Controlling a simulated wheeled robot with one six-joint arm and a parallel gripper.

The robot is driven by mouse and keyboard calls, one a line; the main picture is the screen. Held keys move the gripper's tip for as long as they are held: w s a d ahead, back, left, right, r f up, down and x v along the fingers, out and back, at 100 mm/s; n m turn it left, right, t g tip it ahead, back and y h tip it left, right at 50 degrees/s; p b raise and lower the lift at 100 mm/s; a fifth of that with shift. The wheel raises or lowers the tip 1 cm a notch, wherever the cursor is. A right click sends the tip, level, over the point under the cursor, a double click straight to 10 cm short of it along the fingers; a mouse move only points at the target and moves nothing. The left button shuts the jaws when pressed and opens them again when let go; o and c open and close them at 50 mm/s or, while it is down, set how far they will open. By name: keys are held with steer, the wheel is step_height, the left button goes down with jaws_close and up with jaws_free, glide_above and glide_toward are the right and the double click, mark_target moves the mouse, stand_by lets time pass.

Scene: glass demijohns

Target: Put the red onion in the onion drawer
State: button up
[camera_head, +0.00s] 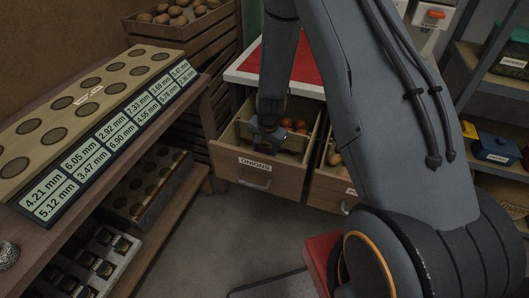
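The onion drawer (258,177), a wooden drawer with an "ONIONS" label and a metal handle, is pulled open below the red-topped counter. Several reddish-brown onions (300,125) lie toward its back right; I cannot tell which of them, if any, is the task's red onion. My gripper (267,143) points down into the drawer's opening, left of those onions. Its fingertips are small and dark, so I cannot tell whether they are open or shut, or whether they hold anything.
Another open drawer (324,186) with pale brown produce stands just right, partly behind my arm. A wooden bench (190,100) with a holed board (62,112) and millimetre labels is at left. A crate of potatoes (180,14) stands behind. Shelves with a blue box (494,147) are at right.

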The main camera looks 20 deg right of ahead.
steer(key=shift+f, duration=0.25)
steer(key=shift+f, duration=0.15)
steer(key=o, duration=1.1)
step_height(320, 180, up, 11)
steer(key=s, duration=0.2)
steer(key=s+r+n+g, duration=0.1)
steer(key=s+r+n, duration=0.3)
steer(key=s+r, duration=0.4)
steer(key=s+r+n+g, duration=0.1)
steer(key=s+r+n, duration=0.4)
steer(key=s, duration=0.9)
step_height(320, 180, up, 3)
steer(key=shift+s+r, duration=0.1)
steer(key=shift+s, duration=0.3)
